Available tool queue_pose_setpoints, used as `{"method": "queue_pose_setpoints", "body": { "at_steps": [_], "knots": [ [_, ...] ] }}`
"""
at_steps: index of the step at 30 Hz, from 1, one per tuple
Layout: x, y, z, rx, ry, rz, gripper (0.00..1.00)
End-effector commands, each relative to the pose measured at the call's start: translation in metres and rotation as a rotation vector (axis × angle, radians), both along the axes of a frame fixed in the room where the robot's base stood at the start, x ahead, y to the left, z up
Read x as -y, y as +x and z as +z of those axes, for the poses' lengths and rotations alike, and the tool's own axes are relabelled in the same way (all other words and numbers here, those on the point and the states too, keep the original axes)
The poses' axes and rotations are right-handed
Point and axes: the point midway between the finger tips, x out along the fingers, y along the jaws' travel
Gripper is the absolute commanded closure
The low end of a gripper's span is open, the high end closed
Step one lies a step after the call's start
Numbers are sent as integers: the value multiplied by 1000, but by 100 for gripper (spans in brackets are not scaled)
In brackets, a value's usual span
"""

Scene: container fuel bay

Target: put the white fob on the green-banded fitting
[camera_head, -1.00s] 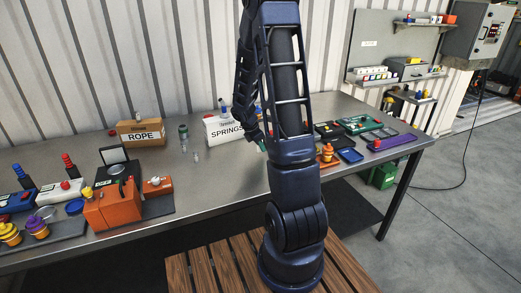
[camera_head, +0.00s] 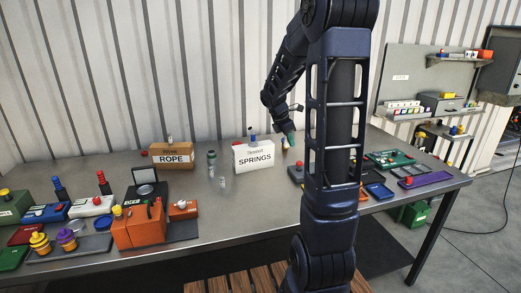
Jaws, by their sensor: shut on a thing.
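My gripper (camera_head: 290,138) is small in the head view, beside and just right of the SPRINGS box and pointing down. Its green-tinted tip shows. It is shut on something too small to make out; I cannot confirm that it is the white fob. A slim grey upright piece with green on it (camera_head: 211,160) stands on the bench left of the SPRINGS box. It looks like the green-banded fitting, but its detail is too small to be sure. My gripper is well to its right, with the box between them in the picture. A small pale upright piece (camera_head: 222,182) stands in front of it.
The SPRINGS box (camera_head: 254,157) and ROPE box (camera_head: 172,156) stand at the bench's back. An orange toolbox (camera_head: 138,225), coloured boxes and trays fill the left. More trays (camera_head: 388,160) lie at the right, partly behind my arm. The middle of the bench (camera_head: 245,205) is clear.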

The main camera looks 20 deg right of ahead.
Motion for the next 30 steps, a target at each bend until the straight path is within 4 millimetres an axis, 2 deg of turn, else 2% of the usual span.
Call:
{"method": "queue_pose_setpoints", "body": {
  "at_steps": [5, 11, 17, 21, 30],
  "knots": [
    [-8, 19, 6, 0, -1, 31, 100],
    [-42, 83, 21, 1, -6, 146, 100],
    [-92, 154, 37, -1, -9, 284, 100],
    [-133, 200, 47, -1, -9, 381, 100],
    [-231, 282, 60, -1, -6, 584, 100]
  ]
}}
